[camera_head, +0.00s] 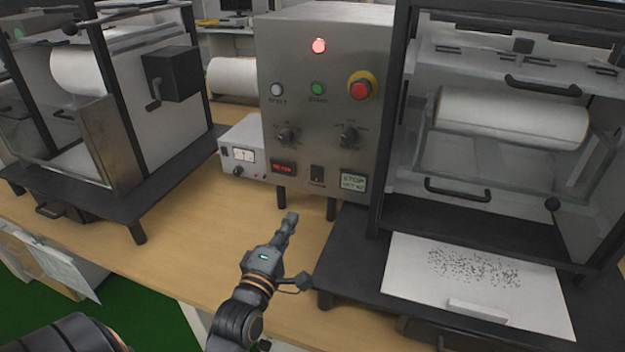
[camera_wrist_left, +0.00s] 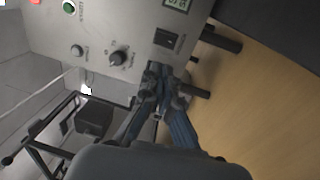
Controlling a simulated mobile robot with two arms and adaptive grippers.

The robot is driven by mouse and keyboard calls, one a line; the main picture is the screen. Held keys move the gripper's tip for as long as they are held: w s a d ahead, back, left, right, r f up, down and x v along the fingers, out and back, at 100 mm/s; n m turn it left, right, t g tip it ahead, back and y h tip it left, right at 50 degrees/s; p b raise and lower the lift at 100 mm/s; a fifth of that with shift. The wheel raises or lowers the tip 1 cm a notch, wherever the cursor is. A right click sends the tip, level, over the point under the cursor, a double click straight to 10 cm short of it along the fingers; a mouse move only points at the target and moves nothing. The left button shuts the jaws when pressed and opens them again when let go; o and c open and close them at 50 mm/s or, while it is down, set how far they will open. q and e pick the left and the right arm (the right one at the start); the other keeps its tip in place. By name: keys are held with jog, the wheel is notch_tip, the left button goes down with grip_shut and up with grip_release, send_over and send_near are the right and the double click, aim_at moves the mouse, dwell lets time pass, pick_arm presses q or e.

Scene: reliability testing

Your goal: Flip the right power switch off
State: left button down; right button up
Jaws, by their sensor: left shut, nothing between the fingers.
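The power switch (camera_head: 317,175) is a small black rocker low on the front of the grey control box (camera_head: 330,110). It also shows in the left wrist view (camera_wrist_left: 168,40); I cannot tell which way it is set. A red lamp (camera_head: 319,46) at the top of the box is lit. My left gripper (camera_head: 291,217) is shut and empty, in front of and below the box. In the left wrist view its fingertips (camera_wrist_left: 154,72) lie close to the switch in the picture, and no contact shows. My right gripper is not in view.
The box stands on short dark legs on a wooden table (camera_head: 200,230). A red emergency button (camera_head: 361,88) and two knobs sit above the switch. A small white meter unit (camera_head: 243,150) stands at left. Framed roller machines (camera_head: 510,115) flank the box.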

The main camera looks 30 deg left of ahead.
pick_arm(q)
send_near(316, 173)
jog(key=p+x, duration=0.1)
jog(key=x, duration=0.4)
jog(key=shift+w+a+r, duration=0.1)
jog(key=shift+w+r, duration=0.05)
jog(key=shift+w, duration=0.15)
jog(key=shift+w+a, duration=0.15)
jog(key=shift+w, duration=0.5)
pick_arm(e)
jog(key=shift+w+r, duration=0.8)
pick_arm(q)
jog(key=shift+r+p, duration=0.1)
jog(key=shift+p, duration=0.2)
jog(key=shift+w+r+p, duration=0.2)
jog(key=shift+r+p, duration=0.2)
jog(key=shift+p, duration=0.6)
jog(key=shift+f, duration=0.35)
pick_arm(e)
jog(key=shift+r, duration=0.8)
pick_arm(q)
jog(key=shift+g, duration=0.3)
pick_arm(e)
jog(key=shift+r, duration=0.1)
